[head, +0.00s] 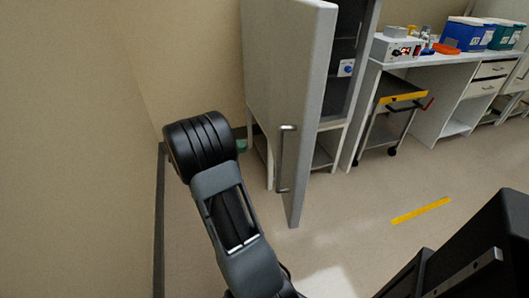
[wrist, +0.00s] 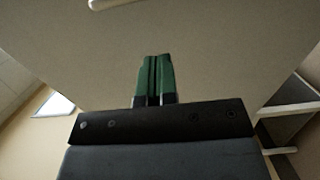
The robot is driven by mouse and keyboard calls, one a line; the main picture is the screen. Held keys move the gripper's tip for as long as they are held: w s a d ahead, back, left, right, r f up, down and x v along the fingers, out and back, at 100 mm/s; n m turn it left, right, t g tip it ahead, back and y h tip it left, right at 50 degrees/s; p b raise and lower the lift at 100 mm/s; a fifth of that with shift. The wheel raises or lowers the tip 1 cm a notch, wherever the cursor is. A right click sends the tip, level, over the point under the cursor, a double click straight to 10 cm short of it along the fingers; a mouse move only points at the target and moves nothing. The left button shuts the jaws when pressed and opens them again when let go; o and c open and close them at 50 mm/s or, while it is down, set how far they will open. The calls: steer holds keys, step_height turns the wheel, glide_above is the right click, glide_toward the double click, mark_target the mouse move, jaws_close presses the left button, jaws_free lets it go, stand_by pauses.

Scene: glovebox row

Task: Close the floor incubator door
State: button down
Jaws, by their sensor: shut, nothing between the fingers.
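The floor incubator door (head: 300,110) is a tall pale grey panel standing wide open, its free edge toward me. A vertical metal bar handle (head: 283,160) is on its left face. The dark incubator interior (head: 342,60) shows to the right of the door. In the wrist view, my gripper (wrist: 155,75) has green fingers shut together and empty, pointing at a broad pale surface that looks like the door's face. A pale bar at the top edge (wrist: 105,4) may be the handle. Contact cannot be told. In the head view my arm mostly hides the gripper.
A beige wall (head: 75,150) is close on the left. A cart with a yellow-edged top (head: 402,97) stands under the bench (head: 440,60), which carries a white instrument (head: 396,48) and blue bins (head: 463,33). The floor (head: 370,195) right of the door is clear, with a yellow stripe (head: 421,211).

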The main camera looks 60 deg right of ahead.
mark_target(291, 143)
steer(key=b+x, duration=0.1)
steer(key=x, duration=1.2)
steer(key=shift+s+d, duration=0.15)
steer(key=shift+s, duration=0.1)
steer(key=shift+b, duration=0.3)
